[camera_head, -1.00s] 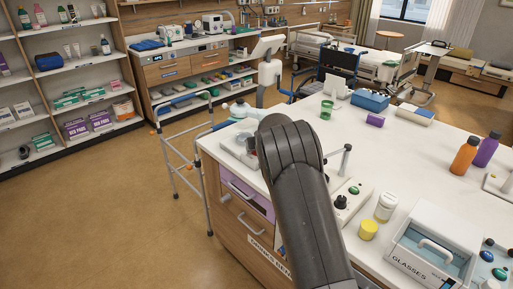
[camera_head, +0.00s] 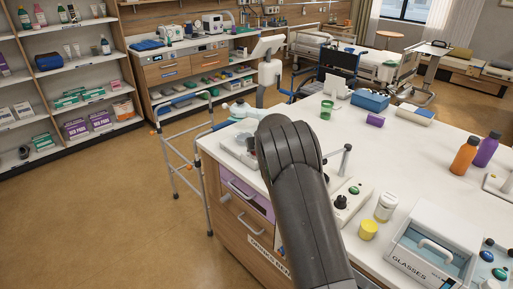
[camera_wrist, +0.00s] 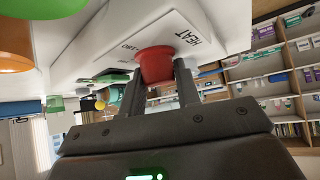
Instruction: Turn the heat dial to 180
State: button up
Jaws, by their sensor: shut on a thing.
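In the wrist view a red heat dial (camera_wrist: 155,66) stands out from a white panel (camera_wrist: 130,38) marked HEAT on one side. A second, smaller marking on the panel appears inverted, and I cannot read it surely. My gripper (camera_wrist: 160,80) has its two dark fingers closed against the dial's sides. The dial's angle against the markings is not clear, as no pointer shows. In the head view my own arm hides the gripper and the dial.
On the white counter (camera_head: 420,150) stand a control box with a black knob (camera_head: 341,202), a yellow-lidded pot (camera_head: 368,229), a white-capped jar (camera_head: 385,207) and a GLASSES box (camera_head: 435,240). Orange (camera_head: 465,156) and purple (camera_head: 487,149) bottles stand farther right. A walking frame (camera_head: 180,150) stands left of the counter.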

jog(key=shift+a+m+h, duration=0.1)
jog(key=shift+m+h, duration=0.2)
jog(key=shift+a+m+h, duration=0.1)
jog(key=shift+m+h, duration=0.8)
jog(key=shift+m, duration=0.3)
jog(key=m+h, duration=0.4)
jog(key=m, duration=0.1)
jog(key=m+g+h, duration=0.2)
jog(key=m, duration=0.2)
jog(key=shift+h, duration=0.4)
jog(key=shift+m+g+h, duration=0.9)
jog(key=shift+m+g, duration=0.3)
jog(key=shift+m, duration=0.9)
jog(key=shift+m+g, duration=0.3)
jog(key=shift+m, duration=0.1)
jog(key=o, duration=1)
jog(key=shift+d, duration=0.2)
jog(key=shift+v, duration=3.75)
